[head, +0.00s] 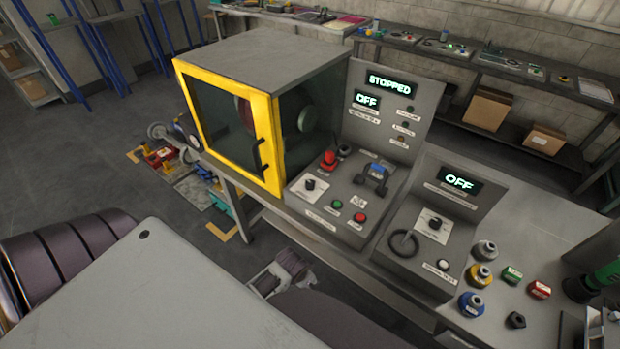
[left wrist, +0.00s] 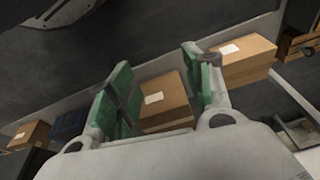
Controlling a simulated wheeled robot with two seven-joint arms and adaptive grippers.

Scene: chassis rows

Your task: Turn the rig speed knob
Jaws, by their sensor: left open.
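A grey console with a yellow-framed guard door (head: 268,168) has a black knob (head: 310,185) on a white plate. Its displays read STOPPED and OFF. A smaller console to its right, with an OFF display (head: 459,180), has another black knob (head: 435,223) on a white plate. The labels are too small to tell which knob is the rig speed one. My left gripper (head: 268,282) is low in front of the bench, apart from both knobs. In the left wrist view its green-padded fingers (left wrist: 160,90) are open, with nothing held between them. My right gripper cannot be made out.
The large console also carries a red control (head: 328,160), a blue lever (head: 376,171), a green button (head: 337,204) and a red button (head: 359,217). Several loose parts stand to the right. Floor lies left of the bench.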

